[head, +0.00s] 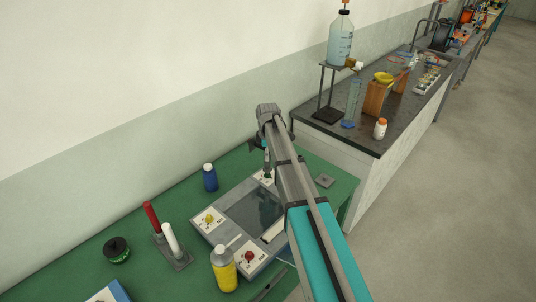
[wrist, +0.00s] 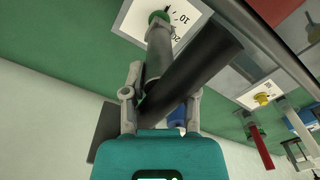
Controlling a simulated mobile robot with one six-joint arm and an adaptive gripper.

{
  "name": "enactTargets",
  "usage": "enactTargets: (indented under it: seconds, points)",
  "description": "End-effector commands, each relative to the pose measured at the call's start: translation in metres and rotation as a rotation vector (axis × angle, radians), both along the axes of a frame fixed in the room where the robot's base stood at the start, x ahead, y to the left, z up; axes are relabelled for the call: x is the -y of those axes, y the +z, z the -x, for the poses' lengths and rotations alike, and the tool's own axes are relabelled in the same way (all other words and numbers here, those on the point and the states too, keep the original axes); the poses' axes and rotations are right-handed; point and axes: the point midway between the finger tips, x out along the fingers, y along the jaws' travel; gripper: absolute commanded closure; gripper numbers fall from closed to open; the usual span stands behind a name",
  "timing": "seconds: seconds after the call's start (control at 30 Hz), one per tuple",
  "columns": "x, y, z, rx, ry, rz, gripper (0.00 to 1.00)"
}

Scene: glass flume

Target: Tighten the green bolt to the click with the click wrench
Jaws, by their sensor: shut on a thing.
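My gripper (wrist: 162,100) is shut on the dark handle of the click wrench (wrist: 200,62). The wrench's grey socket end (wrist: 160,48) reaches to the green bolt (wrist: 159,17) on a white plate marked with numbers (wrist: 190,20). The socket overlaps the bolt in the wrist view; whether it is fully seated I cannot tell. In the head view my gripper (head: 266,148) hangs over the far corner of the flume frame (head: 225,197), where my arm hides the green bolt. A yellow bolt (head: 209,218) and a red bolt (head: 249,256) sit on other white plates.
On the green table (head: 70,250) are a blue bottle (head: 210,178), a yellow bottle (head: 223,270), red (head: 152,217) and white (head: 170,237) sticks in a stand, and a black-green round item (head: 116,250). A dark-topped bench (head: 345,132) with glassware stands behind, right.

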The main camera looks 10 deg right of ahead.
Motion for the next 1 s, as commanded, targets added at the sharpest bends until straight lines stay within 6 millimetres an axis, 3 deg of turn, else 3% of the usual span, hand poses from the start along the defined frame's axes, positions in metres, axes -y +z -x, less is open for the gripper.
enactTargets:
  seconds: [1.0]
  points:
    - [0.000,-0.013,0.000,0.000,0.000,0.000,1.00]
